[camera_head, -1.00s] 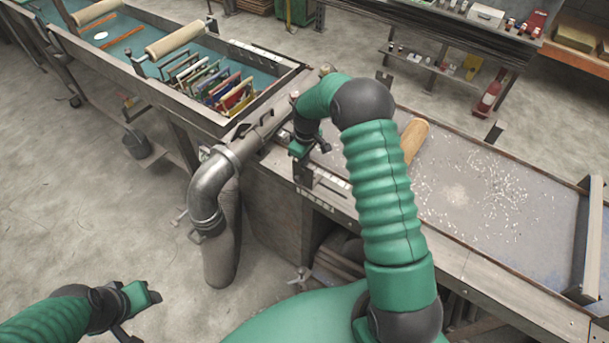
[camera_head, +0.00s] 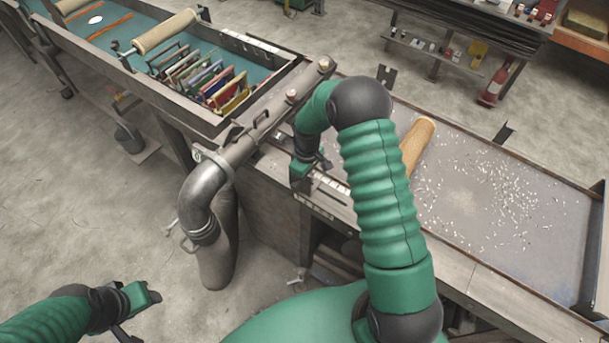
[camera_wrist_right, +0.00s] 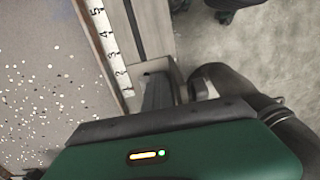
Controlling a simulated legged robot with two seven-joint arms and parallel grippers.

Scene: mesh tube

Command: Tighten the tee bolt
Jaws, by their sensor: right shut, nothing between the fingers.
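A metal pipe elbow (camera_head: 200,200) hangs at the bench corner, with a grey mesh tube (camera_head: 217,262) below it. A band clamp (camera_head: 202,155) sits on the pipe above the elbow. A small tee-shaped handle (camera_head: 172,226) shows left of the elbow, and another (camera_head: 298,279) beneath the bench edge; I cannot tell which is the tee bolt. My right gripper (camera_head: 303,178) is shut and empty over the bench edge, right of the pipe and apart from the clamp. In the right wrist view its fingers (camera_wrist_right: 158,92) are beside a white scale. My left gripper (camera_head: 138,312) is at lower left, over the floor.
A blue-lined trough (camera_head: 262,58) with several coloured frames stands at upper left. A tray (camera_head: 560,215) with scattered pale bits and a wooden roller (camera_head: 415,145) lies right of my right arm. A long pipe (camera_head: 270,108) runs between them.

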